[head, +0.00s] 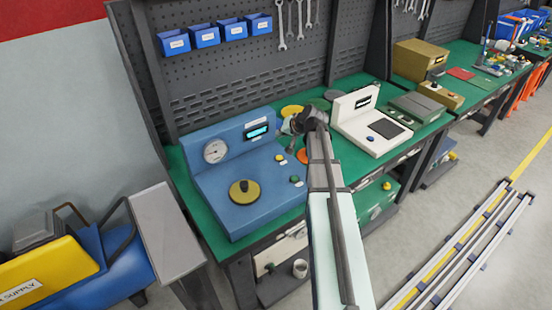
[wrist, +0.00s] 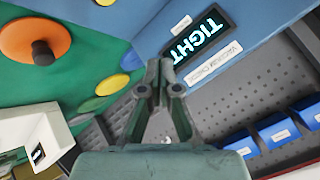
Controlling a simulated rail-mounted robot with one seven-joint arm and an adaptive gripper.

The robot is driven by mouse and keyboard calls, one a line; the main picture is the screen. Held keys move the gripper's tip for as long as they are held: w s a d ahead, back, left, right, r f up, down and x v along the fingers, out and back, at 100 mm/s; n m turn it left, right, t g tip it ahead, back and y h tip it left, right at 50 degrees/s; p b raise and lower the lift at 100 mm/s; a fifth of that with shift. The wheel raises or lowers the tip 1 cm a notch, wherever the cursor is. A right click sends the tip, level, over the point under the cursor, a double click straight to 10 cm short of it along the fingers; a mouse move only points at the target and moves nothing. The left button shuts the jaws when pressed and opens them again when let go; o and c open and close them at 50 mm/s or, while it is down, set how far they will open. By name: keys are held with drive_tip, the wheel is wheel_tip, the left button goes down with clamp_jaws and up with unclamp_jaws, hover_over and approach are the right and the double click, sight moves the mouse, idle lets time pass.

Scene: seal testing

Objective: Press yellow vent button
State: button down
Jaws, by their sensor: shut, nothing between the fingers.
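The blue seal tester (head: 230,192) stands on the green bench, with a round gauge and a lit display. In the wrist view the display (wrist: 197,40) reads TIGHT. A small yellow button (head: 294,178) is near the tester's right edge; a yellow round shape (wrist: 105,2) at the top edge of the wrist view may be this button. My gripper (wrist: 158,66) is shut and empty. In the head view it is near the tester's right side, beside the display, apart from the yellow button.
A white device (head: 365,122) stands further right. Blue bins (wrist: 280,131) hang on the pegboard.

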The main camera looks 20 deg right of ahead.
sight(280, 158)
drive_tip(key=shift+f, duration=0.15)
wheel_tip(280, 158, down, 8)
drive_tip(key=b, duration=0.4)
drive_tip(key=shift+f, duration=0.3)
drive_tip(key=shift+f+b, duration=0.1)
drive_tip(key=shift+b, duration=0.2)
idle(1.1)
drive_tip(key=shift+f+b, duration=0.35)
drive_tip(key=shift+f+b, duration=0.35)
idle(0.7)
drive_tip(key=shift+r, duration=0.1)
drive_tip(key=shift+r+p, duration=0.3)
drive_tip(key=shift+r, duration=0.4)
drive_tip(key=shift+r, duration=0.1)
